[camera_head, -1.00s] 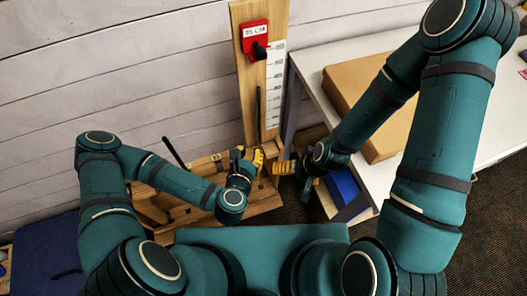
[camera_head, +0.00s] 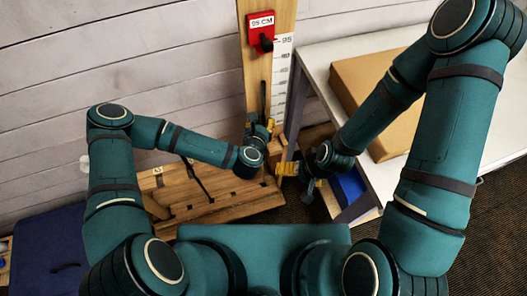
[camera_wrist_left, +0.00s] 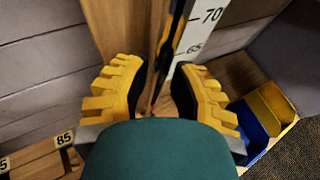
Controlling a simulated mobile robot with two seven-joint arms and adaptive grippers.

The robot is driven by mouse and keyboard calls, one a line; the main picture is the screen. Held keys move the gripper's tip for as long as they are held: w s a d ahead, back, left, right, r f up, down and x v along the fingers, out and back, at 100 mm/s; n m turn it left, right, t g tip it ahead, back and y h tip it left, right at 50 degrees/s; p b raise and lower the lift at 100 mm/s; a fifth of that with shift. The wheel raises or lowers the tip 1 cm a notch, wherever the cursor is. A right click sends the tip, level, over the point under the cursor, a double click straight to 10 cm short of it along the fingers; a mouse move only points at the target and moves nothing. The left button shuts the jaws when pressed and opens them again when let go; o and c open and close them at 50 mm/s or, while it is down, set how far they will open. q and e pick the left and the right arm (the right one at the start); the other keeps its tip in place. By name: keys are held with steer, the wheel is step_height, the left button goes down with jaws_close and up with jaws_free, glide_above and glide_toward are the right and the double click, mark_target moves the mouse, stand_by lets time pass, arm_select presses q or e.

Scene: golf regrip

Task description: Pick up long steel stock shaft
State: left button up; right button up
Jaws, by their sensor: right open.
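A thin dark shaft (camera_head: 263,95) stands upright against the wooden board with the white measuring scale. Another dark shaft (camera_head: 195,175) leans in the wooden rack; I cannot tell by its look which is the long steel stock one. My left gripper (camera_head: 262,131) is at the lower part of the upright shaft. In the left wrist view its yellow fingers (camera_wrist_left: 158,92) are apart, with the dark shaft (camera_wrist_left: 177,28) running down toward the gap between them; contact cannot be seen. My right gripper (camera_head: 288,169) is open and empty, right of the board's foot.
The wooden rack (camera_head: 225,195) lies below my left arm. The board (camera_head: 255,72) carries a red "95 CM" block (camera_head: 260,32). A white table (camera_head: 315,62) with a cardboard box (camera_head: 350,80) stands at right. A blue bin (camera_head: 349,187) sits below it.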

arm_select(q)
steer(key=shift+w, duration=0.15)
jaws_close()
stand_by(0.5)
